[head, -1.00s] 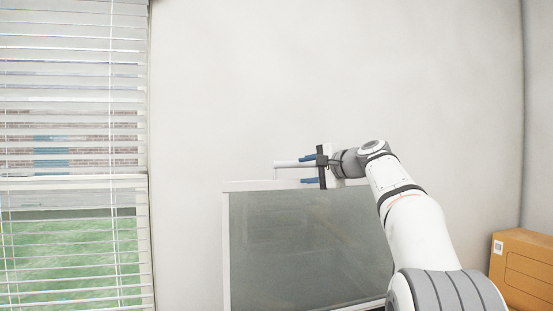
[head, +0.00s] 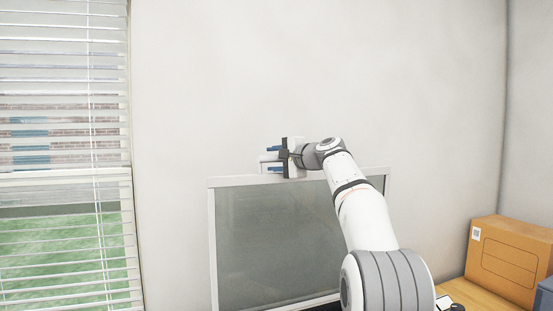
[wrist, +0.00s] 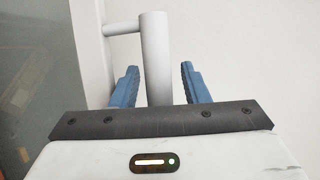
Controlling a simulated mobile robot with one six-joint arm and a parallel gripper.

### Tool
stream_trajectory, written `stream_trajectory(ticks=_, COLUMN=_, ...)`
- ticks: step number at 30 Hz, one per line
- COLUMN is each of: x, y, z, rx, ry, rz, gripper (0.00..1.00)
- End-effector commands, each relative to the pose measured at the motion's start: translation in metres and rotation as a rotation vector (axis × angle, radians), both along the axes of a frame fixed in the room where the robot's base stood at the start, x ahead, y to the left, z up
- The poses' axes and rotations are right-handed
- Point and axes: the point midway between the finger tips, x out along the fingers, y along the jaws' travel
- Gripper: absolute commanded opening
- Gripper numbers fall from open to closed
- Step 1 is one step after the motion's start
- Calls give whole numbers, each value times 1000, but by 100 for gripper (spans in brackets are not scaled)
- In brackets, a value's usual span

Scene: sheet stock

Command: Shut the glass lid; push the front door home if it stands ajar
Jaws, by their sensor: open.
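The glass lid (head: 275,245) stands raised, a grey pane in a white frame in the head view. At its top edge is a pale handle bar (head: 264,158). My gripper (head: 269,159) is open, its blue fingers above and below the bar. In the wrist view the handle bar (wrist: 155,55) stands between the open fingers of my gripper (wrist: 160,85), with gaps visible on both sides. The lid's pane and frame (wrist: 88,45) are at the left there. My arm covers the lid's right part. No front door can be made out.
A cardboard box (head: 508,262) sits on a wooden surface (head: 470,297) at the right, with a blue-grey object (head: 545,297) beside it. A window with blinds (head: 60,160) is at the left. The wall (head: 400,90) behind is bare.

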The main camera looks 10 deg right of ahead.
Motion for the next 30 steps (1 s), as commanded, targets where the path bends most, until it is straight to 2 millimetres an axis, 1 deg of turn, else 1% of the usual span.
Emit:
stream_trajectory(ticks=1, x=0, y=0, z=0, rx=0, ry=0, rz=0, gripper=41)
stream_trajectory(ticks=2, x=0, y=0, z=0, rx=0, ry=0, rz=0, gripper=39)
stream_trajectory(ticks=16, x=0, y=1, z=0, rx=0, ry=1, rz=2, gripper=1)
stream_trajectory(ticks=24, x=0, y=1, z=0, rx=0, ry=1, rz=2, gripper=0)
stream_trajectory(ticks=25, x=0, y=-5, z=0, rx=-1, ry=0, rz=3, gripper=0)
stream_trajectory(ticks=30, x=-2, y=0, z=-2, rx=0, ry=-5, rz=2, gripper=0)
